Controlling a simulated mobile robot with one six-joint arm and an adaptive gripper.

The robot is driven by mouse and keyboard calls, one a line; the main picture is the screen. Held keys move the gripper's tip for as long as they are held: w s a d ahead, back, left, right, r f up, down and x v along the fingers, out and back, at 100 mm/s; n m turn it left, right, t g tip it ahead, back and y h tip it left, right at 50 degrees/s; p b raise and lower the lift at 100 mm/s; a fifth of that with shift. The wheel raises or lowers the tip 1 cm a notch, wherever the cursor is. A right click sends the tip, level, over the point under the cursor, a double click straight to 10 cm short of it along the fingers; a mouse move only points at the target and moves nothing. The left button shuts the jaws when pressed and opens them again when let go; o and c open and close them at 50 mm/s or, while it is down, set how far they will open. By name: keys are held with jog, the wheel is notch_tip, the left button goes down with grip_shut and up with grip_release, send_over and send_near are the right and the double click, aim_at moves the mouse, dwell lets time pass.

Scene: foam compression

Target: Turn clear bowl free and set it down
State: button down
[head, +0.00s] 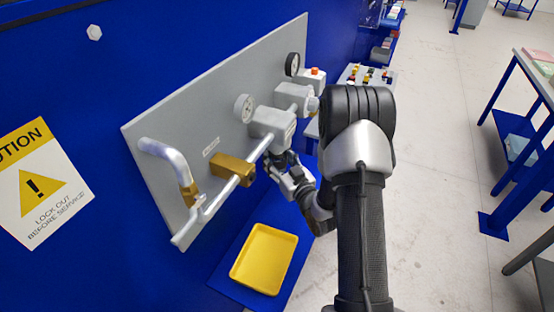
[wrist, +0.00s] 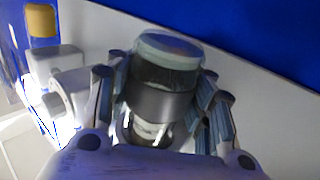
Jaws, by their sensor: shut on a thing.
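My gripper (head: 287,172) is just below a grey block (head: 272,124) on the pipe line of the sloped grey panel. In the wrist view my gripper (wrist: 160,112) has its fingers closed on both sides of the clear bowl (wrist: 165,76). The bowl has a pale round end, a dark see-through band and a grey metal band. In the head view the bowl is hidden by the fingers and the block. I cannot tell whether it is still joined to the block. A yellow tray (head: 263,259) lies empty below, on a blue shelf (head: 226,277).
A blue bench (head: 507,125) stands far right. The floor between is clear.

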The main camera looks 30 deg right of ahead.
jog(key=shift+d+f+b, duration=0.1)
jog(key=shift+f+b, duration=0.1)
jog(key=shift+b, duration=0.1)
jog(key=shift+w+f+b, duration=0.1)
jog(key=shift+f+b, duration=1)
jog(key=shift+b, duration=0.05)
jog(key=shift+b, duration=0.3)
dwell(0.3)
jog(key=shift+f, duration=0.1)
jog(key=shift+f+b, duration=1.1)
jog(key=shift+b, duration=0.1)
jog(key=shift+f, duration=2.2)
jog(key=w+d, duration=0.4)
jog(key=d, duration=0.5)
jog(key=w+d, duration=0.5)
jog(key=d, duration=0.5)
jog(key=shift+d, duration=0.2)
